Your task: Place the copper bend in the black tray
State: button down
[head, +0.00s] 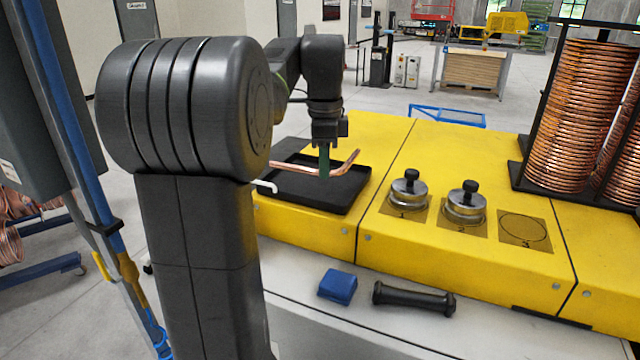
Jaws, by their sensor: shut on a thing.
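The copper bend (343,167) is a thin, shiny copper tube with an upturned right end. My gripper (324,160), with green fingers pointing down, is shut on the bend near its middle. The bend is over the black tray (336,200), a shallow square tray on the yellow bench. I cannot tell whether the bend touches the tray or hangs just above it. My arm hides the left end of the bend and part of the tray.
Two metal pots with black knobs (409,188) (466,202) stand right of the tray, beside an empty marked spot (524,230). A rack of copper coils (575,115) stands at the back right. A blue block (338,286) and a black handle (414,298) lie on the grey front ledge.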

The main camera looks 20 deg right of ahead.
notch_tip(320, 180, down, 6)
jog(key=shift+r, duration=0.1)
dwell(0.4)
jog(key=c, duration=1.7)
grip_release()
notch_tip(320, 180, up, 12)
jog(key=shift+s, duration=0.1)
